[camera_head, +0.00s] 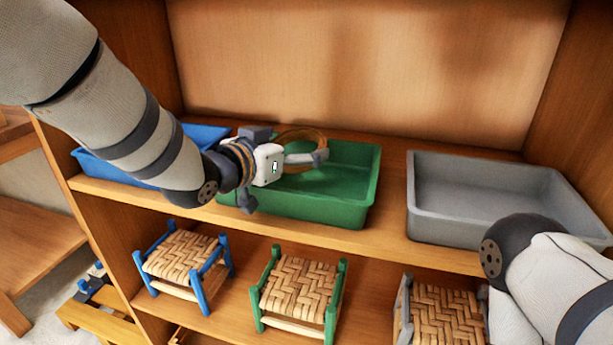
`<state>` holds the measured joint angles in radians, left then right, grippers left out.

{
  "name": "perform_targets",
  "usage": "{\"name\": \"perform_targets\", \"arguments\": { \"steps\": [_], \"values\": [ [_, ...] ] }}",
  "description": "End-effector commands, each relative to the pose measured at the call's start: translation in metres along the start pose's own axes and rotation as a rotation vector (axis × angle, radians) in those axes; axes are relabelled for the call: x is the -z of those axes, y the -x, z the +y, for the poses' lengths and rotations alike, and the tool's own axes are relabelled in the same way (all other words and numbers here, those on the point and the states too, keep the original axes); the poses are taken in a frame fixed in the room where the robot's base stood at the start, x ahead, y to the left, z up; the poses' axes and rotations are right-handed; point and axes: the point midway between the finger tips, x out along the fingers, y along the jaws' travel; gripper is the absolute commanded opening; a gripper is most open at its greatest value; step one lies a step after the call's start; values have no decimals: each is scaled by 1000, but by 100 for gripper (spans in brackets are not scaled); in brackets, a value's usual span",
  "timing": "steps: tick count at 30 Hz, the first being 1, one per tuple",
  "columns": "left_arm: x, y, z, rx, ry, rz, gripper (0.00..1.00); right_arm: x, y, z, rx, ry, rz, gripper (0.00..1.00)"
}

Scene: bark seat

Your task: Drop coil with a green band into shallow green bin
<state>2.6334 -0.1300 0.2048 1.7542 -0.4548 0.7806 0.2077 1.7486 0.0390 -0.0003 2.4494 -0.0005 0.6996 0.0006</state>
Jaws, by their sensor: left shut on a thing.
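The shallow green bin (340,208) stands on the upper shelf, in the middle of the view. A tan, ring-shaped coil (303,133) is above the back part of this bin. My left gripper (304,157) is over the bin and is shut on the coil, which loops out behind the fingers. I cannot make out a green band on the coil; part of the coil is hidden by the gripper. My right arm shows at the lower right, but its fingers are not in view.
A blue bin (97,168) stands left of the green one, partly behind my left arm. A grey bin (450,222) stands to the right and looks empty. Small woven stools with blue (182,262), green (300,290) and grey (440,308) frames stand on the lower shelf.

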Motion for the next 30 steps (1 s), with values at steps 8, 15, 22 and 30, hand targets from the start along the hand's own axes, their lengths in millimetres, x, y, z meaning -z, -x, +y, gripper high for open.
{"name": "perform_targets", "arguments": {
  "steps": [8, 15, 22, 30],
  "values": [
    [0, 0, 0, 1, -3, 6, 62, 0, -1, 0, 0, 0, -2, 40],
    [0, 0, 0, 1, -3, 6, 100, 0, -1, 0, 0, 0, -2, 40],
    [0, 3, 0, 1, -2, 5, 100, 0, -1, 0, -1, 0, -2, 40],
    [1, 68, 0, 1, -1, 6, 100, 0, -1, 0, 0, 0, -2, 40]
  ]
}}
